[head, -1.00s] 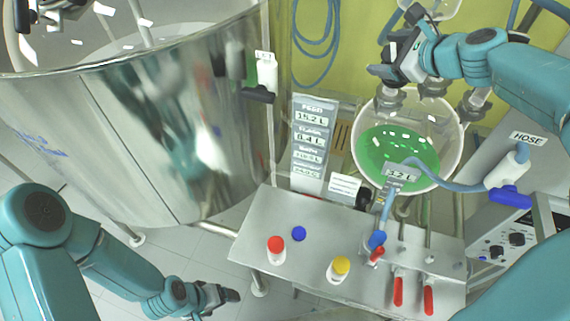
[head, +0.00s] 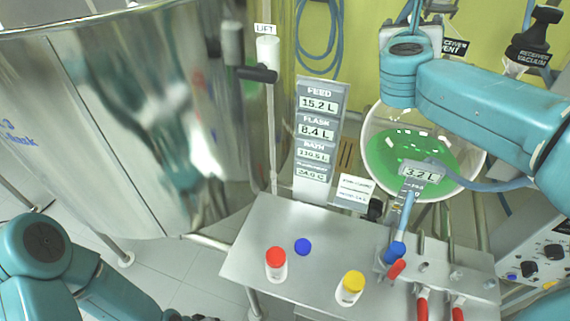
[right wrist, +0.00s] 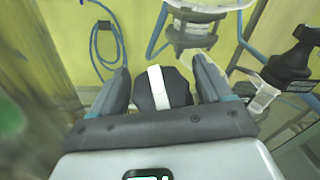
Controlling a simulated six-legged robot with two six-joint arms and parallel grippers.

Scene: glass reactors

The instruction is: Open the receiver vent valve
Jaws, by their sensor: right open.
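In the right wrist view a black knob with a white stripe (right wrist: 178,90) sits between the two fingers of my right gripper (right wrist: 161,70). The fingers are open, one on each side of it; I cannot tell whether either touches it. In the head view a label partly reading "VENT" (head: 455,47) shows behind my right arm, which hides the valve and most of the right gripper. My left gripper (head: 204,318) is almost wholly cut off by the bottom edge.
Right of the vent label stands a black-handled valve labelled receiver vacuum (head: 532,45), also in the right wrist view (right wrist: 292,62). A glass vessel with green liquid (head: 400,150) is below my right arm. A metal bench (head: 300,215), lift handle (head: 258,74) and large steel tank (head: 110,130) are nearby.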

